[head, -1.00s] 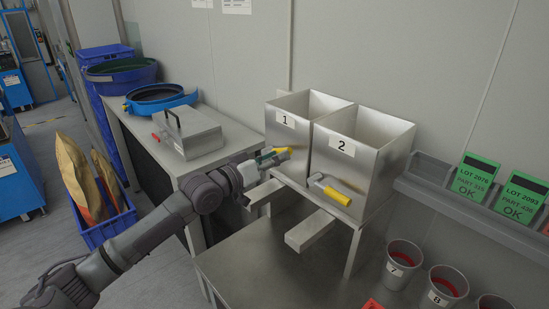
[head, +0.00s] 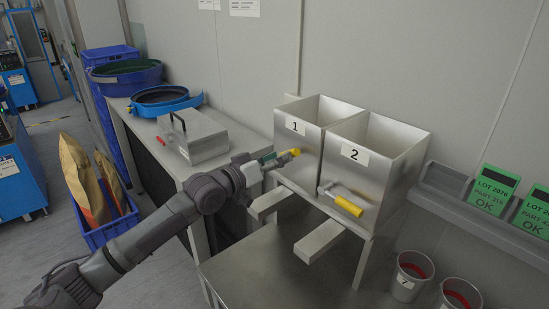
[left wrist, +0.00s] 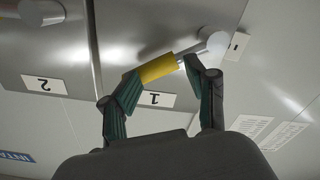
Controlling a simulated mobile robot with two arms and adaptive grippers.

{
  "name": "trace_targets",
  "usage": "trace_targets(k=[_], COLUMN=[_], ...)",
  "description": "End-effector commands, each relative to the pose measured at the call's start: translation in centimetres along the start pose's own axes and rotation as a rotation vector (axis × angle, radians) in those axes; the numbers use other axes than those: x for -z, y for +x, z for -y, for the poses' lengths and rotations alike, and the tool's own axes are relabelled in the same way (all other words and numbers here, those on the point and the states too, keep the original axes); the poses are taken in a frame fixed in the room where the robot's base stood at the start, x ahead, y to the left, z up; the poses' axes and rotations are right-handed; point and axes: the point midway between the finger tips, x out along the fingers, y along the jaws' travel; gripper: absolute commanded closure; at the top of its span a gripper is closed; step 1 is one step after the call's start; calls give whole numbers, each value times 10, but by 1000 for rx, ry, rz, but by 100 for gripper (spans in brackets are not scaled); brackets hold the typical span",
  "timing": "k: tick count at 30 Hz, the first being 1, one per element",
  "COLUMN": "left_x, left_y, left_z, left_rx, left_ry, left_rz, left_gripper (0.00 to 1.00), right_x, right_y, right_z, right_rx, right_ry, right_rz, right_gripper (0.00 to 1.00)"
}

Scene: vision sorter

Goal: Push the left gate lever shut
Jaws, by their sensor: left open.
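The left gate lever, with a yellow grip (head: 291,156), is on the front of the metal hopper labelled 1 (head: 312,143). My left gripper (head: 272,162) is open at this lever, and its fingers partly hide it in the head view. In the left wrist view the yellow grip (left wrist: 157,68) lies across the gap between the open fingertips (left wrist: 163,78). Its metal rod runs behind one finger toward a round pivot. I cannot tell whether a finger touches the grip. My right gripper is in neither view.
Hopper 2 (head: 385,158) stands beside hopper 1, with its own yellow-ended lever (head: 346,205) on the front. Metal chutes (head: 320,241) stick out below. A grey metal case (head: 203,138) sits on the left bench. Numbered cups (head: 408,275) stand at the lower right.

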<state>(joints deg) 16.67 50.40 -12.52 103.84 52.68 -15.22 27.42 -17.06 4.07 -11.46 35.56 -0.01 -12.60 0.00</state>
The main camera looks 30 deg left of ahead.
Motion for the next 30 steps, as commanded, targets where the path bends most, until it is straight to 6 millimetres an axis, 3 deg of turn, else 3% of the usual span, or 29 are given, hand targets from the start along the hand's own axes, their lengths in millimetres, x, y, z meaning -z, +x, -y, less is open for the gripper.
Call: trace_targets(k=[1,6,13,19,30], left_x=[-2,-3,-2,-3,-5], left_y=[1,0,-1,-8,-64], left_z=[0,-1,-1,0,-2], left_rx=[0,-3,-4,-2,-4], left_ry=[-3,-4,-4,-4,-2], left_rz=[4,4,3,5,10], left_gripper=[34,7,7,7,7], right_x=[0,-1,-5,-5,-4], right_y=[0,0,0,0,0], right_z=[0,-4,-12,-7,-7], right_rx=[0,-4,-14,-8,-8], right_ry=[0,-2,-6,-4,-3], right_rz=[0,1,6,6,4], right_gripper=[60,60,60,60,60])
